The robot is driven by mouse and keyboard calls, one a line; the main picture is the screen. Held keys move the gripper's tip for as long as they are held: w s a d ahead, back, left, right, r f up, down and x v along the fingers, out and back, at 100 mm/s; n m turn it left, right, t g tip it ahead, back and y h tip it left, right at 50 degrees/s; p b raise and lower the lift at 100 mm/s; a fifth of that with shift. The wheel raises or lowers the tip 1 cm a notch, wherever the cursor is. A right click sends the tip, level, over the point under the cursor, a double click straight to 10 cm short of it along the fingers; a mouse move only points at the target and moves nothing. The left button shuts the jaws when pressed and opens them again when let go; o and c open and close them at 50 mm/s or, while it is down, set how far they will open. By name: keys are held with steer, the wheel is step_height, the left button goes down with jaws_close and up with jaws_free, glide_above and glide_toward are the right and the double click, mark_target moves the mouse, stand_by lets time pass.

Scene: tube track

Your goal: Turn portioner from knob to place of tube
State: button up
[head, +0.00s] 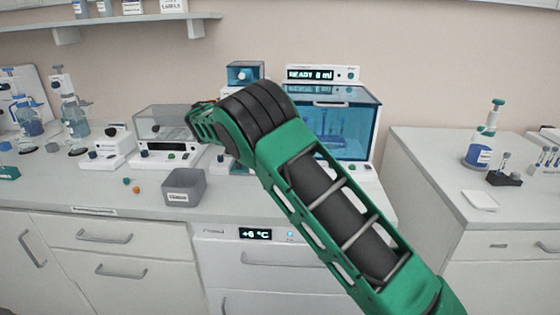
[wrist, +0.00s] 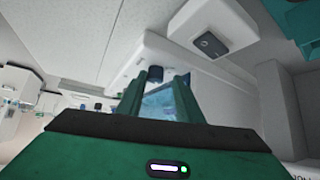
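My gripper (head: 200,122) is at the far end of my green arm, left of the cabinet, partly hidden by the wrist. In the wrist view my gripper (wrist: 163,95) has its two green fingers apart with a bluish surface beyond the gap. A dark round knob (wrist: 155,74) on a white body shows just beyond them.
A clear-lidded device (head: 165,122) and a grey bin (head: 184,186) stand left of my arm. Small coloured balls (head: 136,189) lie beside the bin. Bottles with dispensers (head: 72,115) stand far left. A right counter (head: 430,160) holds a bottle (head: 483,140) and a white pad (head: 480,200).

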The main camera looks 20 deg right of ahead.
steer(key=shift+s, duration=0.15)
steer(key=w+v, duration=0.1)
steer(key=v, duration=0.9)
steer(key=shift+s+a+r, duration=0.2)
steer(key=shift+s+a, duration=0.1)
steer(key=shift+s, duration=0.1)
